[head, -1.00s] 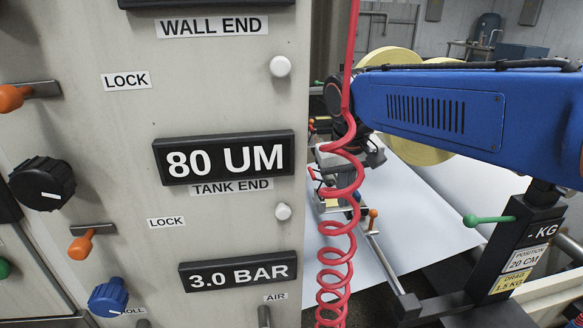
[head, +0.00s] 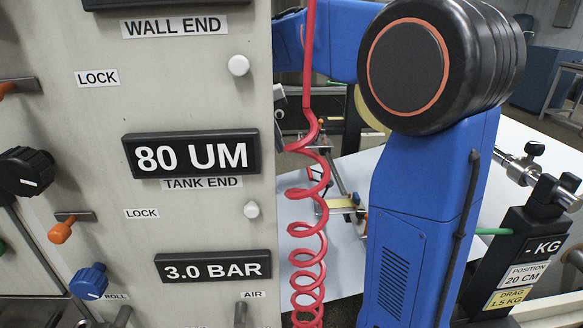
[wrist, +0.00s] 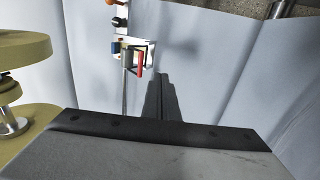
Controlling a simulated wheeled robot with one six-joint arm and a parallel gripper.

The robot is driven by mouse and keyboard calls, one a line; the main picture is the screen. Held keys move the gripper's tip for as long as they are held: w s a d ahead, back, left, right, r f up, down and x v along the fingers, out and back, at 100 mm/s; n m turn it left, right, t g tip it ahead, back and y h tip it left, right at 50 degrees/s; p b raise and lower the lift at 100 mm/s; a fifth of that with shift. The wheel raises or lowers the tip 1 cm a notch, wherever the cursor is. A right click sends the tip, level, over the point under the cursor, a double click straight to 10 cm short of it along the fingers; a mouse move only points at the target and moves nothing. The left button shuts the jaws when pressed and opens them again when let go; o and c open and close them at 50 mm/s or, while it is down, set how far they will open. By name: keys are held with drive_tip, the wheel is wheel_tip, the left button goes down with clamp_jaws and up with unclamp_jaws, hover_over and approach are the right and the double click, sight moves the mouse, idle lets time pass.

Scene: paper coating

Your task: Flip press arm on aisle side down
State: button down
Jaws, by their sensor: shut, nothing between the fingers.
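My gripper (wrist: 163,80) shows in the wrist view as dark narrow fingers, shut and empty, pointing over the white web. A small mechanism (wrist: 131,50) with a red upright part (wrist: 140,63) lies beyond and slightly left of the fingertips, apart from them. A thin rod runs through it. In the head view a rod with yellowish parts (head: 340,204) shows over the web behind the red coiled hose. I cannot tell which part is the aisle-side press arm. My blue arm covers much of the web there, and my gripper is not clearly visible in the head view.
A grey panel (head: 90,235) with knobs and levers fills the left of the head view. A red coiled hose (head: 308,215) hangs beside it. A black post (head: 525,255) with a KG display stands at right. Yellow rolls (wrist: 25,50) stand left in the wrist view.

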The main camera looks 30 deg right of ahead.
drive_tip(key=shift+w+a, duration=0.25)
drive_tip(key=shift+w, duration=0.25)
drive_tip(key=shift+w+a, duration=0.25)
drive_tip(key=shift+w, duration=0.2)
drive_tip(key=shift+f, duration=0.1)
drive_tip(key=s+d+f, duration=0.3)
drive_tip(key=d+f, duration=0.4)
drive_tip(key=f, duration=0.2)
drive_tip(key=shift+d, duration=0.15)
drive_tip(key=shift+d+r, duration=0.1)
